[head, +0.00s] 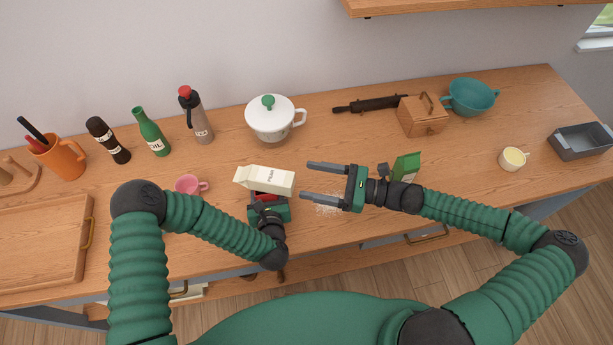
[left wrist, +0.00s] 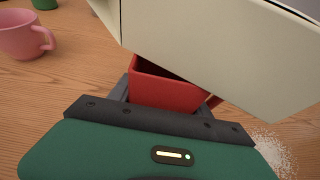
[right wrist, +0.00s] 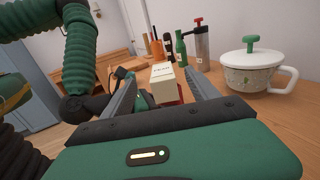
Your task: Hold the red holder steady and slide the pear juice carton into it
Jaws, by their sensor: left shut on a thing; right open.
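The cream pear juice carton (head: 265,178) lies tipped over the red holder (head: 263,195). In the left wrist view the carton (left wrist: 225,48) slants across above the holder's opening (left wrist: 165,92) and hides part of it. I cannot tell whether they touch. My left gripper (head: 267,204) is shut on the holder, which stays near the counter. My right gripper (head: 306,181) is open and empty, just right of the carton, with its fingers pointing at it. In the right wrist view the carton (right wrist: 162,72) shows beyond and between the open fingers.
White grains (head: 326,209) lie spilled beneath my right gripper. A pink cup (head: 190,185) stands left of the holder. A white lidded pot (head: 272,120) stands behind, and a green carton (head: 406,167) is beside my right wrist. Bare counter lies between pot and carton.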

